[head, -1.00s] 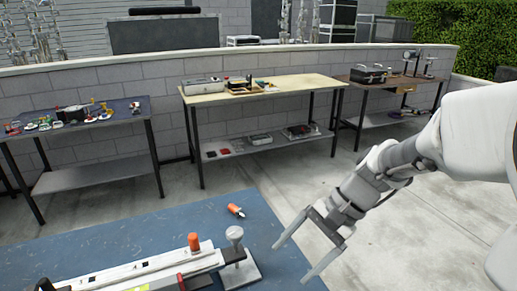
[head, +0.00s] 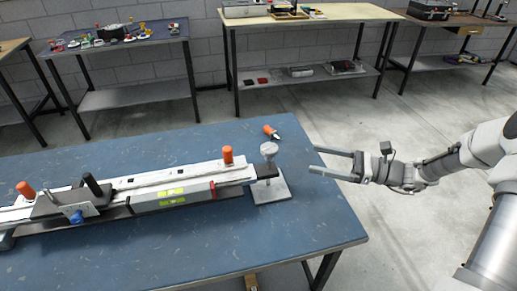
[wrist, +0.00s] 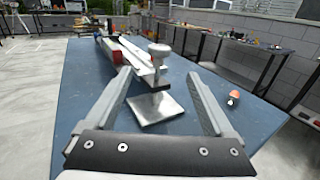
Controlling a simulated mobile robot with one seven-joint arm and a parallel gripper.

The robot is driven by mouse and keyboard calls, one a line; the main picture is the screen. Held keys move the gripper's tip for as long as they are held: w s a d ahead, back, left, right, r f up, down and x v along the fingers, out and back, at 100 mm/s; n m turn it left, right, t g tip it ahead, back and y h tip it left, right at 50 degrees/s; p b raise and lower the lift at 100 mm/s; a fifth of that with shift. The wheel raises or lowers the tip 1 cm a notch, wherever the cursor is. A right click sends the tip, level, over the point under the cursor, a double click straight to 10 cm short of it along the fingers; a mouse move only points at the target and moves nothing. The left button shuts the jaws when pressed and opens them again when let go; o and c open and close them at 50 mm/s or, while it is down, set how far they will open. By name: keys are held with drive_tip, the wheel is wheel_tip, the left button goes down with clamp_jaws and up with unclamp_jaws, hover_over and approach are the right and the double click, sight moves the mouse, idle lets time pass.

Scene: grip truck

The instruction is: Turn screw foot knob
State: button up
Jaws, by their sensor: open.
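The screw foot knob (head: 269,149) is a pale grey round knob on a short stem at the right end of the long rail device (head: 150,190). Below it a square metal foot plate (head: 272,188) rests on the blue table. My gripper (head: 312,161) is open and empty, to the right of the knob, with its fingers pointing left toward it. In the wrist view the knob (wrist: 159,50) stands ahead of and between the open fingers, apart from them. The foot plate (wrist: 155,107) shows below it. The knob's stem is partly visible.
An orange-tipped tool (head: 271,132) lies on the blue table (head: 300,235) behind the knob. Orange handles (head: 228,155) and a black lever (head: 92,184) rise from the rail device. Cluttered workbenches (head: 290,20) stand along the wall. The table's right front corner is clear.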

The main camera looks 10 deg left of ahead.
sight(269, 153)
drive_tip(key=w+a+b, duration=0.1)
drive_tip(key=a, duration=1.6)
drive_tip(key=shift+b, duration=0.35)
drive_tip(key=c, duration=1.3)
